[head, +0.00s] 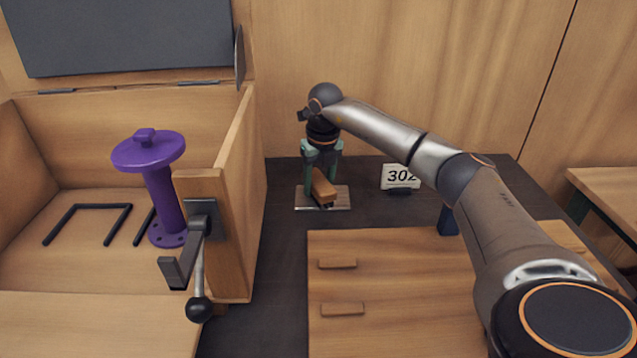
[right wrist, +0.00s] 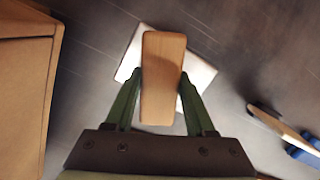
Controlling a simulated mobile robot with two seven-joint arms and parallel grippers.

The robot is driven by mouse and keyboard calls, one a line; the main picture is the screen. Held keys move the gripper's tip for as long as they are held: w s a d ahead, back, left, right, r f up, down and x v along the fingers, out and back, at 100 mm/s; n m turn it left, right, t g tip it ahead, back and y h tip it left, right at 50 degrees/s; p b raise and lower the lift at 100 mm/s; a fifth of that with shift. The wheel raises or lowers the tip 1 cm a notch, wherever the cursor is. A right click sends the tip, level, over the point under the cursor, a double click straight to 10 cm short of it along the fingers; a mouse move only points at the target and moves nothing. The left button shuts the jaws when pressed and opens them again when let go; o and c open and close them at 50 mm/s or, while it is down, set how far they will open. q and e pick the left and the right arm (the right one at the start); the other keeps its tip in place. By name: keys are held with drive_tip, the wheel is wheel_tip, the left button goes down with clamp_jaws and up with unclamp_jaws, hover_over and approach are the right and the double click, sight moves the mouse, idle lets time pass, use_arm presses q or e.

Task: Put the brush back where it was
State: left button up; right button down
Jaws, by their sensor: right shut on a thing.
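The brush (head: 323,187) has a wooden back and a dark underside. It is at a light plate (head: 342,197) on the dark table; I cannot tell whether it touches the plate. My right gripper (head: 322,172) points down with its green fingers shut on the brush. In the right wrist view the brush's wooden back (right wrist: 162,75) lies between the two fingers (right wrist: 160,90), and the light plate (right wrist: 203,74) shows beneath it, turned relative to the brush. The bristles are hidden there. My left gripper is not in view.
A wooden box (head: 255,165) with its lid raised stands at left, holding a purple flanged pipe (head: 166,200); a crank handle (head: 190,260) juts from its front. A "302" sign (head: 400,177) stands right of the plate. A wooden board (head: 410,290) with small blocks lies in front.

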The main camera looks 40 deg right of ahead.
sight(322, 185)
drive_tip(key=shift+c, duration=1.2)
unclamp_jaws()
wheel_tip(322, 185, up, 12)
drive_tip(key=s+p, duration=0.1)
drive_tip(key=shift+s+a, duration=0.25)
drive_tip(key=shift+s, duration=0.1)
